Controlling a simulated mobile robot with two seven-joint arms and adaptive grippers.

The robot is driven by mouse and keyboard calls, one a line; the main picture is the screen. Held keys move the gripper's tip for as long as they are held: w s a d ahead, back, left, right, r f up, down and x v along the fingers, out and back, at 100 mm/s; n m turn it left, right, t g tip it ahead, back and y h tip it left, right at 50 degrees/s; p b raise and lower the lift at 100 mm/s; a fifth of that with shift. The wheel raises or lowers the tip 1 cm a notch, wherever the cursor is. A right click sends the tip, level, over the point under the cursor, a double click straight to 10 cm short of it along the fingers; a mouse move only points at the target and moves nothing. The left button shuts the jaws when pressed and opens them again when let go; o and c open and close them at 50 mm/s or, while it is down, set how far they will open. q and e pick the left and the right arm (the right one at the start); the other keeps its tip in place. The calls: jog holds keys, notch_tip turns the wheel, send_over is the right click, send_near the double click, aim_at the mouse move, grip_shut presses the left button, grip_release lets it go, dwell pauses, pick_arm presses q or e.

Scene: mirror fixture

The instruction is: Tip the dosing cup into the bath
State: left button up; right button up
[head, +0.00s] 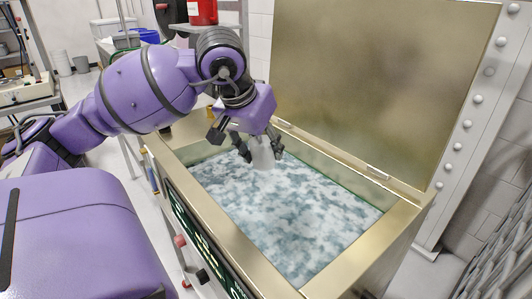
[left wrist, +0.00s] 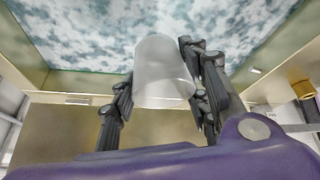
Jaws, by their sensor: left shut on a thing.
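The dosing cup (head: 264,153) is a pale, translucent cup between the fingers of my left gripper (head: 261,150). The cup also shows in the left wrist view (left wrist: 163,72), with a finger on each side of it. My left gripper is shut on the cup and holds it over the far left part of the bath. The bath (head: 232,228) is a brass-coloured tank with mottled white and blue-green liquid. I cannot tell which way the cup's mouth points or whether anything is in it. My right gripper is not in view.
The bath's large brass lid (head: 385,80) stands open along the far right side. A red container (head: 202,11) is on a shelf behind my arm. A blue bin (head: 143,36) is farther back. The liquid's near right part has nothing above it.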

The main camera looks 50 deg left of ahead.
pick_arm(q)
jog(key=shift+f+y+b, duration=0.25)
jog(key=shift+y+b, duration=0.05)
notch_tip(320, 180, up, 3)
jog(key=shift+r+p, duration=0.1)
jog(key=shift+p, duration=0.75)
jog(key=shift+r+p, duration=0.45)
jog(key=shift+r, duration=0.25)
jog(key=shift+r+p, duration=0.4)
jog(key=shift+r, duration=0.55)
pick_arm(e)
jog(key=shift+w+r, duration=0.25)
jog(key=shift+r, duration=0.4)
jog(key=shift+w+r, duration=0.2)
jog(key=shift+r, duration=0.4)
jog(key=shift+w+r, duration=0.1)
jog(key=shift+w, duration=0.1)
